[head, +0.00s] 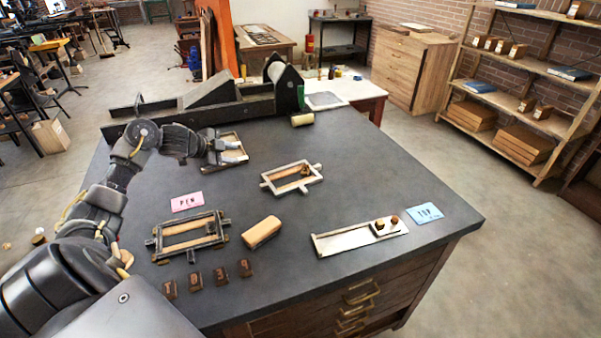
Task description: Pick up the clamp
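My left gripper (236,152) is at the back left of the dark table (340,150), over or beside a rectangular frame (213,168) that it partly hides. Its two pale fingers show apart; contact with the frame cannot be told. A pale wooden frame with side stubs (291,178) lies to its right, with a wooden piece inside. A darker frame with side stubs (188,236) lies at the front left, by the pink card. I cannot tell which of these is the clamp. My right gripper is not in view.
A large press (235,98) stands along the back edge. A wooden block (262,232), several small dark blocks (222,276), a pink card (187,202), a pale tray (335,243) and a blue card (429,213) lie nearer the front. The table's right middle is clear.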

